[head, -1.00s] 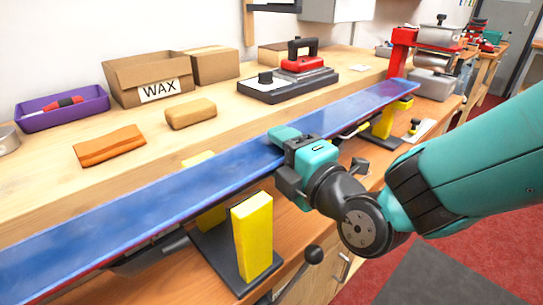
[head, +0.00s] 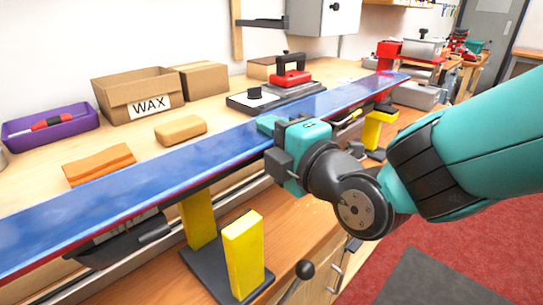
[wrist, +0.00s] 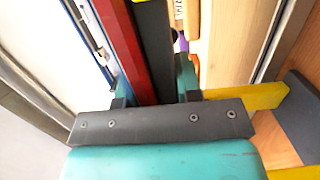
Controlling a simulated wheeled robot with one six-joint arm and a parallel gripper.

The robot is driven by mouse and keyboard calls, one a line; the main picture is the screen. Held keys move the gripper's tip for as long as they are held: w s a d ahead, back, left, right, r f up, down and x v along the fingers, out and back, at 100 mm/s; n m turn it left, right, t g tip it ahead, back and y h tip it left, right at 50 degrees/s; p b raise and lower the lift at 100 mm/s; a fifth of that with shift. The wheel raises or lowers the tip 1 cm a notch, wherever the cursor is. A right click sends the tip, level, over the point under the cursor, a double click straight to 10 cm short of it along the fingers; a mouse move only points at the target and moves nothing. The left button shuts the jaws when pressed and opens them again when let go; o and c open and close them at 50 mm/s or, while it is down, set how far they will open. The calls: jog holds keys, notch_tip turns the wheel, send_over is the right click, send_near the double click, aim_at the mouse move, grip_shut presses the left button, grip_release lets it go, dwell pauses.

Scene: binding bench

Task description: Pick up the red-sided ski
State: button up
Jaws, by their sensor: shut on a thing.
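The red-sided ski (head: 135,205) is long, with a blue face up and a thin red side edge. It runs from the lower left to the upper right of the head view, above the yellow supports of the bench vise. My teal gripper (head: 270,125) is shut across the ski near its middle, from the front side. In the wrist view the ski's red side (wrist: 121,45) and a dark band run between the two teal fingers (wrist: 152,85). The gripper's body hides the part of the ski behind it.
Yellow vise supports (head: 244,250) stand below the ski. A red machine (head: 387,52) stands near the far end.

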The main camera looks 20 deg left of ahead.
notch_tip(320, 180, up, 18)
jog(key=p, duration=0.2)
jog(key=shift+f, duration=0.25)
dwell(0.4)
